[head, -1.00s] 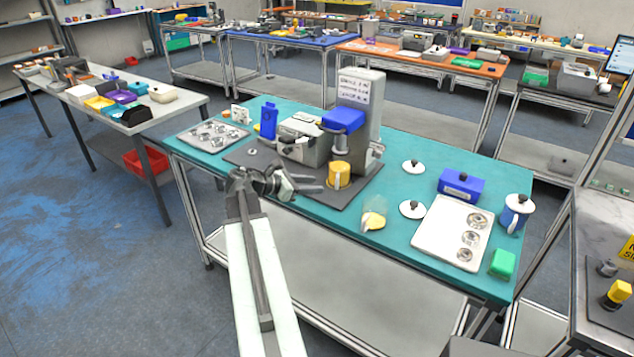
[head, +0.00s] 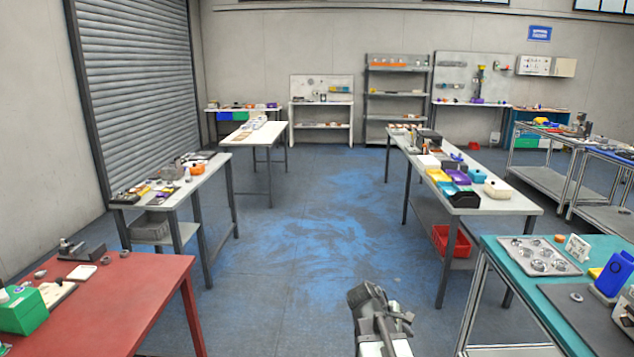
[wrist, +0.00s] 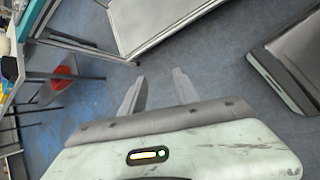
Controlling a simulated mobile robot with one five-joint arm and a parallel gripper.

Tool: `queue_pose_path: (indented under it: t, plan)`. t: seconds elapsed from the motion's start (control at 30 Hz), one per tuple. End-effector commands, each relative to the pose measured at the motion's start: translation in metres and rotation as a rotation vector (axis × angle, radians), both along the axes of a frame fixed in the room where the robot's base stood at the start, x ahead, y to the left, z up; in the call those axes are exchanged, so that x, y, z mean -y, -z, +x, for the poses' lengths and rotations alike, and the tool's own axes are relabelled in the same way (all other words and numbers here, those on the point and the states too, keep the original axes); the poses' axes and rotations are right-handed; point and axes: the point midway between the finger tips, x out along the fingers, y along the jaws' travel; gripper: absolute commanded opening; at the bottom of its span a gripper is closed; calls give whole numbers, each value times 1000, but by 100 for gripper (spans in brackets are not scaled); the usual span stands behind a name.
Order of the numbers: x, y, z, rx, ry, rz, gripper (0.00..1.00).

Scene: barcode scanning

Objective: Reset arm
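My gripper (head: 380,312) shows at the bottom centre of the head view, over the blue floor in the aisle. Its fingertips are hard to make out there. In the wrist view my gripper (wrist: 158,90) has its two grey fingers apart. Only blue floor shows between them, so it is open and empty. Nothing touches the fingers.
A red-topped table (head: 110,310) stands at the lower left. A teal-topped table (head: 505,262) is close at the lower right. A white table with bins (head: 500,205) and a red crate (head: 452,241) stand beyond it. The blue aisle floor (head: 310,230) is clear.

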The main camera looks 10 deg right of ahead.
Motion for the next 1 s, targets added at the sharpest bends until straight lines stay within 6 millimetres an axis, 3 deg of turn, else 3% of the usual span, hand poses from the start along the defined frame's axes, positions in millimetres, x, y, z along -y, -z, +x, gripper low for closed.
queue_pose_path:
  t: [0.03, 0.13, 0.2, 0.3, 0.4, 0.5, 1.0]
  plan:
    - [-45, 8, 2, 49, 30, 83, 37]
    - [-129, 26, -3, 143, 188, 284, 37]
    - [-179, 37, -17, 194, 392, 441, 37]
    - [-213, 43, -30, 233, 705, 583, 37]
    - [-227, 44, -34, 257, 902, 621, 37]
    - [-224, 44, -34, 282, 988, 609, 37]
    - [-223, 44, -34, 290, 1002, 607, 37]
